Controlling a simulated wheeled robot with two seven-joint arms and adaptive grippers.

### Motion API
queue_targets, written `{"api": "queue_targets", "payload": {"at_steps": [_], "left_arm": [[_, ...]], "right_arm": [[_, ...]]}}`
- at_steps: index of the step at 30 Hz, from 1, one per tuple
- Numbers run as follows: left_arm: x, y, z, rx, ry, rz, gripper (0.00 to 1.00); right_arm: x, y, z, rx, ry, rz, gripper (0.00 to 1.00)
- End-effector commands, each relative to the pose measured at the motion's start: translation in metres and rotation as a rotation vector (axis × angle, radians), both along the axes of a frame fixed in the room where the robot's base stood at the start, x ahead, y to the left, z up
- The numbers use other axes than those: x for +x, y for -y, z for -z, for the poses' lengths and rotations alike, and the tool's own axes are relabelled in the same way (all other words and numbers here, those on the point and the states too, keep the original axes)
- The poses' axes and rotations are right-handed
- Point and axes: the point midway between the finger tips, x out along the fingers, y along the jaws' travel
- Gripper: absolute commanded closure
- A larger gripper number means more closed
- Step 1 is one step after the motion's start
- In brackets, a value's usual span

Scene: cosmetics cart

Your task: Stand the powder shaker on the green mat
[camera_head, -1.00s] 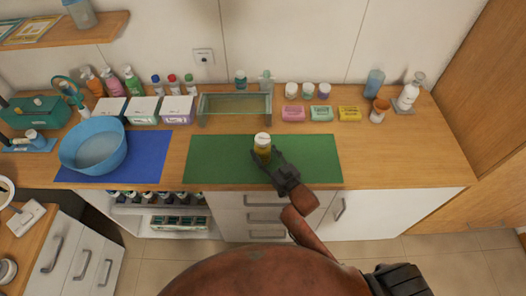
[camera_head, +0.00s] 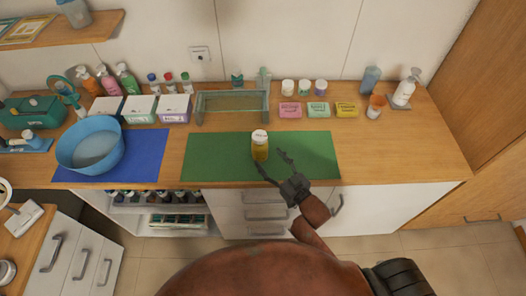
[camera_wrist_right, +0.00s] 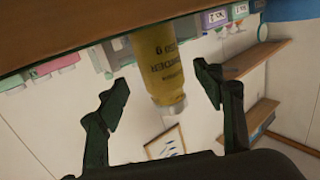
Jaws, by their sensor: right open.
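The powder shaker (camera_head: 260,147) is a yellow bottle with a white cap. In the right wrist view the shaker (camera_wrist_right: 158,65) shows upside down between the two spread fingers (camera_wrist_right: 165,90), with space on both sides. My left gripper does not show.
A blue basin (camera_head: 90,150) sits on a blue mat (camera_head: 150,160) to the left. A glass-like rack (camera_head: 231,105) stands behind the green mat, beside several soap boxes and jars.

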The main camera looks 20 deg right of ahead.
Motion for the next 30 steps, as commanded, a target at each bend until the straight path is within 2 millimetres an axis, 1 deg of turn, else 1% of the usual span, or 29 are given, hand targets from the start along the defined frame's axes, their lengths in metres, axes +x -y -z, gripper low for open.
{"api": "queue_targets", "payload": {"at_steps": [1, 3, 6, 10, 15, 30], "left_arm": [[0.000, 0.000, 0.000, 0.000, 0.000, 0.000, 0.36], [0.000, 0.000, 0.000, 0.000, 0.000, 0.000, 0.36], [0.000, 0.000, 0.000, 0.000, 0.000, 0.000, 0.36], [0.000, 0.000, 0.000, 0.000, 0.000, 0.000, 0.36], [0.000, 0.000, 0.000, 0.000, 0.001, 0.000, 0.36], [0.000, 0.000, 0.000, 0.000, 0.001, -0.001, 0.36]], "right_arm": [[-0.011, 0.004, 0.001, -0.001, -0.002, 0.000, 0.39], [-0.023, 0.007, 0.000, -0.002, -0.002, 0.000, 0.39], [-0.036, 0.012, -0.001, -0.001, -0.002, 0.001, 0.39], [-0.047, 0.015, -0.002, -0.001, 0.000, 0.000, 0.39], [-0.050, 0.016, -0.003, -0.001, 0.001, 0.000, 0.39], [-0.050, 0.016, -0.003, 0.000, 0.001, 0.000, 0.39]]}}
